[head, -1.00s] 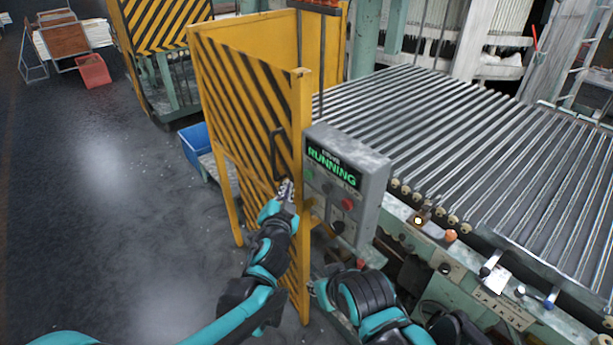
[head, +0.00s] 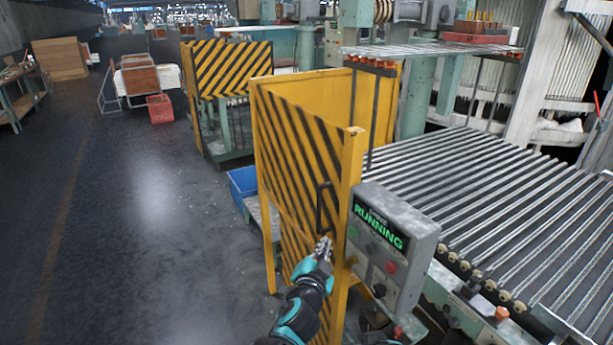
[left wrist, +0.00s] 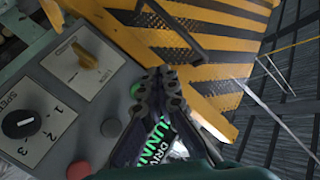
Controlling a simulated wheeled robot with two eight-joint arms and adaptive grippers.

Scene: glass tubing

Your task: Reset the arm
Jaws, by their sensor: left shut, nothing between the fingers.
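My left gripper (head: 324,246) is shut and empty, in front of the yellow and black striped guard panel (head: 288,160), just below its dark handle (head: 323,207) in the head view. In the left wrist view the gripper's fingers (left wrist: 168,78) lie together, in front of the grey control box's green display (left wrist: 160,145). The control box (head: 395,240) stands to the right of the gripper in the head view, and its display reads "RUNNING". My right gripper does not show in the head view; only a bit of dark arm is at the bottom edge.
A roller conveyor (head: 500,200) fills the right side. The wrist view shows a dial (left wrist: 20,122), a yellow switch (left wrist: 85,56) and a red button (left wrist: 78,169) on the box. A blue bin (head: 243,186) stands behind the panel's left edge. The floor (head: 150,230) at left is clear.

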